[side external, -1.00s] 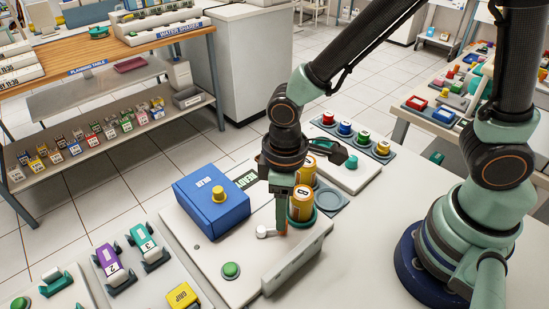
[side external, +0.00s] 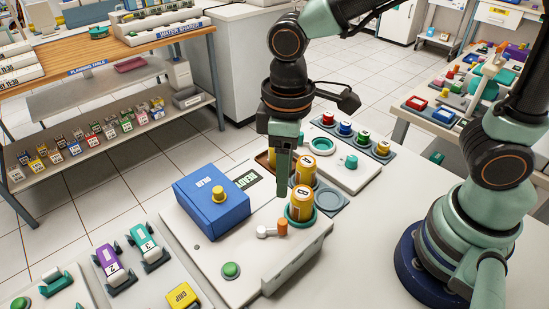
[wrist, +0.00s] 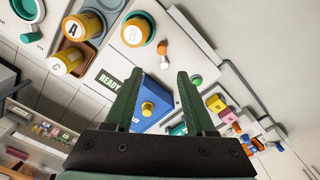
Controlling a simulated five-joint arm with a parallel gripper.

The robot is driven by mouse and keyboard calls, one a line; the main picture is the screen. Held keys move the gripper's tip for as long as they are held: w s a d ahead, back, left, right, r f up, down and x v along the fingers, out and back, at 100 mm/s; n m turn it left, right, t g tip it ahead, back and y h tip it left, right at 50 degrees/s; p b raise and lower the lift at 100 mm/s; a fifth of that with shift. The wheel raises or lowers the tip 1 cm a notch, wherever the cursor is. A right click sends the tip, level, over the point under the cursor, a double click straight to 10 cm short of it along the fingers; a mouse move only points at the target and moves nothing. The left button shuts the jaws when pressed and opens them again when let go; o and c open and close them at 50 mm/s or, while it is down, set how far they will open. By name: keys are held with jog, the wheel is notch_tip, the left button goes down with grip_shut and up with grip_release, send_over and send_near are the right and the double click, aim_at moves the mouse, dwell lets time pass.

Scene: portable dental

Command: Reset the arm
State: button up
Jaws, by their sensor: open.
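My gripper (side external: 283,192) points down above the white panel (side external: 228,283), its fingertips over the part between the blue box and the front yellow canister. Its two green jaws also show in the wrist view (wrist: 160,80), apart with nothing held between them. Below and slightly in front of it lies a small lever with an orange end (side external: 283,227) and a white end. The orange end also shows in the wrist view (wrist: 162,47). The front yellow canister (side external: 301,207) stands upright in a green ring, close to the gripper's right.
The blue box (side external: 206,209) with a yellow knob is at the gripper's left, near a READY display (side external: 246,178). Another yellow canister (side external: 305,171) stands behind the front one. A green button (side external: 231,269) is at front left. Coloured knobs (side external: 346,128) stand behind.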

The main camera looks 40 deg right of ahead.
jog(key=w+d+r+m+t, duration=0.1)
jog(key=d+r+m+t, duration=0.1)
jog(key=d, duration=0.6)
jog(key=d+r+m+t, duration=0.3)
jog(key=d+r+m, duration=0.2)
jog(key=d, duration=0.4)
jog(key=shift+w+r+t, duration=0.3)
jog(key=shift+w+r, duration=0.05)
jog(key=shift+r, duration=0.5)
